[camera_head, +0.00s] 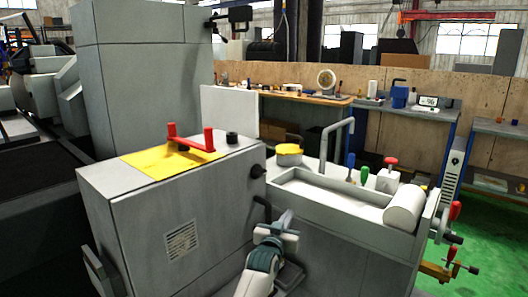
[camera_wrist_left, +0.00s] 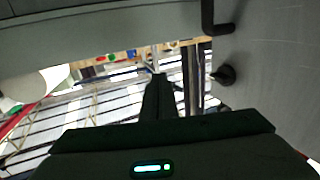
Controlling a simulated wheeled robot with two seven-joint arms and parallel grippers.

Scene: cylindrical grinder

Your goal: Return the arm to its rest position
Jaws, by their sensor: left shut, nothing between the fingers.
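My left arm comes in from the bottom of the head view, with its gripper (camera_head: 285,219) raised in front of the grey machine cabinet (camera_head: 170,225). In the left wrist view the dark fingers (camera_wrist_left: 159,82) are together with nothing between them. The gripper touches nothing that I can make out. Its fingertips are small and partly hidden by the wrist in the head view. My right gripper is not in view.
A yellow plate (camera_head: 160,160) with a red handle (camera_head: 190,139) is on the cabinet top. To the right stands a grey tank with a white roll (camera_head: 404,208) and a yellow-capped part (camera_head: 289,154). A black handle (camera_wrist_left: 218,18) and knob (camera_wrist_left: 225,74) are near the left wrist camera.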

